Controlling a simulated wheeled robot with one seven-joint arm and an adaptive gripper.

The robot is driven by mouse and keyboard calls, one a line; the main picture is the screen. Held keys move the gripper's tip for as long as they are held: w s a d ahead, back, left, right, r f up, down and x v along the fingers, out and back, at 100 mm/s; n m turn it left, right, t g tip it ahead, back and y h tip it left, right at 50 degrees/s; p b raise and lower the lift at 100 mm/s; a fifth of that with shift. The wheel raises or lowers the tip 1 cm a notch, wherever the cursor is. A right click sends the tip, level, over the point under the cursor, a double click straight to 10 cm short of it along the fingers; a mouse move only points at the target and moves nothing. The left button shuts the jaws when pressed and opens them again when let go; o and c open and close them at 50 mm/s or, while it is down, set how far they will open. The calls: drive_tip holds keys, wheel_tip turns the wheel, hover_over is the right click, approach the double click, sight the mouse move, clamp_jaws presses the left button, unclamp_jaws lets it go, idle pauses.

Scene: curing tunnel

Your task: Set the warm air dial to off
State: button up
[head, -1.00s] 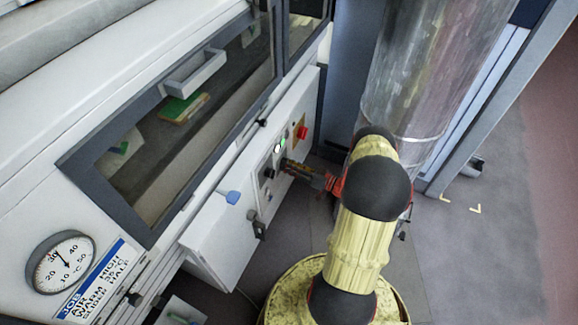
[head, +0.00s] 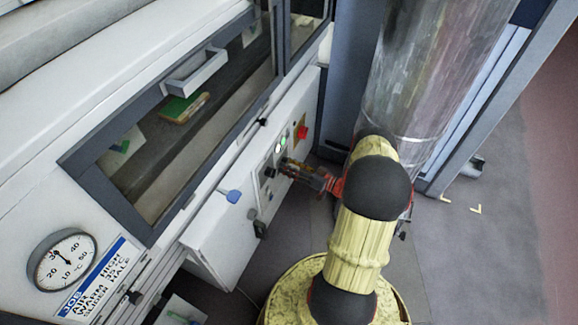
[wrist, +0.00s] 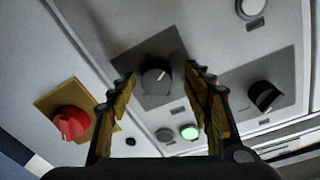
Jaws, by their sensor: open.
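A round dark dial (wrist: 157,77) with a pale pointer mark sits on a grey plate in the middle of the wrist view. My gripper (wrist: 160,74) is open, with one finger on each side of this dial and nothing held. I cannot tell whether the fingers touch it. A second dark dial (wrist: 265,96) with a pale mark sits on another grey plate to the right. No label on either dial is readable, so I cannot tell which is warm air. In the head view my gripper (head: 288,167) is at the control panel (head: 232,225) and hides part of it.
A red knob (wrist: 71,122) on a yellow plate is left of my gripper. A lit green button (wrist: 189,132) is below the middle dial.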

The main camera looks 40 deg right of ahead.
drive_tip(key=v, duration=1.2)
drive_tip(key=shift+r, duration=0.15)
idle(0.4)
